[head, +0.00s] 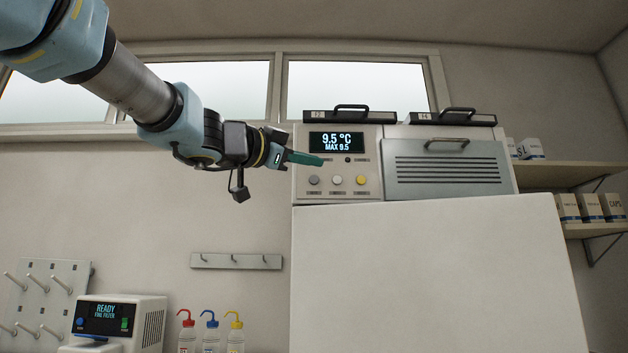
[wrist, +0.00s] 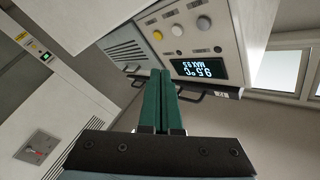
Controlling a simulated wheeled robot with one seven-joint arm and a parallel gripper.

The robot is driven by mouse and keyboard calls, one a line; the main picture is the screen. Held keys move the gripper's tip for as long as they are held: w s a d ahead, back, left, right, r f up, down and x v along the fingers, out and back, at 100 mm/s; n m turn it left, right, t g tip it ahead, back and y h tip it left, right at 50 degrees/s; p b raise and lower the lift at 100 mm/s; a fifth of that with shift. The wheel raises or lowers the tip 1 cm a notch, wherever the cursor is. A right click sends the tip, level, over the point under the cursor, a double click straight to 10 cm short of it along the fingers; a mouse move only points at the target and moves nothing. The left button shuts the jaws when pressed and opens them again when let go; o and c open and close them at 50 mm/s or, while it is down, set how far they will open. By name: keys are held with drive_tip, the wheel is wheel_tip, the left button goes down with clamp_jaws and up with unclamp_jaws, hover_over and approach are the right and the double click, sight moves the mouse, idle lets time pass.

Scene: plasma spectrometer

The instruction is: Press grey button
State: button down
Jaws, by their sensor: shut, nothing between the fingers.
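The grey button (head: 314,180) is the leftmost of three round buttons on the front panel of the machine (head: 370,185). A white button (head: 337,181) and a yellow button (head: 361,180) sit to its right. The wrist view is upside down and shows the grey button (wrist: 204,23) at the right of the row. My gripper (head: 320,161) has long green fingers, shut and empty. In the head view its tips appear just above the grey button, below the display (head: 337,142). In the wrist view my gripper (wrist: 160,74) appears apart from the buttons.
A grey vented door (head: 447,168) with a handle is right of the panel. Black-handled lids (head: 350,115) lie on top. The machine stands on a large pale block (head: 430,270). Shelves with boxes (head: 590,207) are at the right. Bottles (head: 209,333) stand low at the left.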

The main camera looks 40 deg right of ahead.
sight(314, 180)
drive_tip(key=shift+w+d+p, duration=0.2)
drive_tip(key=shift+w+d, duration=0.75)
drive_tip(key=shift+w, duration=0.2)
drive_tip(key=shift+w+d+p, duration=0.2)
drive_tip(key=shift+w+d, duration=0.7)
drive_tip(key=shift+w, duration=0.25)
drive_tip(key=shift+w+d+p, duration=0.2)
drive_tip(key=shift+w+d, duration=0.75)
drive_tip(key=shift+w, duration=0.2)
drive_tip(key=shift+w+d+p, duration=0.25)
drive_tip(key=shift+w+p, duration=0.05)
drive_tip(key=shift+p, duration=0.1)
drive_tip(key=shift+w+d+p, duration=0.25)
drive_tip(key=shift+w+p, duration=0.05)
drive_tip(key=shift+a, duration=0.1)
idle(0.4)
drive_tip(key=shift+s+a, duration=0.4)
drive_tip(key=shift+s, duration=0.2)
drive_tip(key=shift+s+a, duration=0.1)
